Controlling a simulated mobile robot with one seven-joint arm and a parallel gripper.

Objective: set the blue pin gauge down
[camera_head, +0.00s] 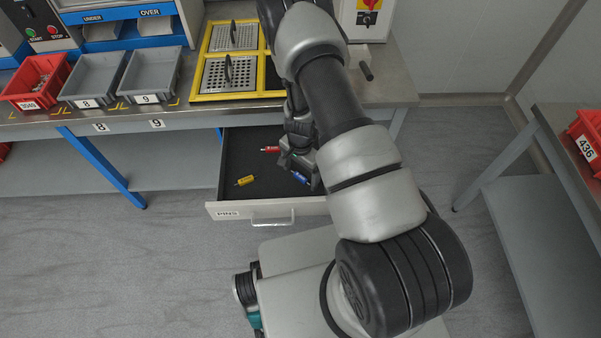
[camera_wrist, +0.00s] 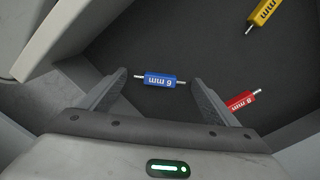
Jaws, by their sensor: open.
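The blue pin gauge (camera_wrist: 165,81), marked 6 mm, lies on the dark floor of the open PINS drawer (camera_head: 238,210). It also shows in the head view (camera_head: 300,177), close beside my gripper (camera_head: 303,172). In the wrist view my gripper (camera_wrist: 158,82) is open, with one finger near each end of the blue gauge. I cannot tell whether the fingers touch its pin ends. My arm hides part of the drawer in the head view.
A red pin gauge (camera_wrist: 243,100) lies close to the right finger. A yellow pin gauge (camera_wrist: 264,13) lies farther off; it also shows in the head view (camera_head: 244,181). The drawer walls bound the space. The bench (camera_head: 385,85) stands above the drawer's back.

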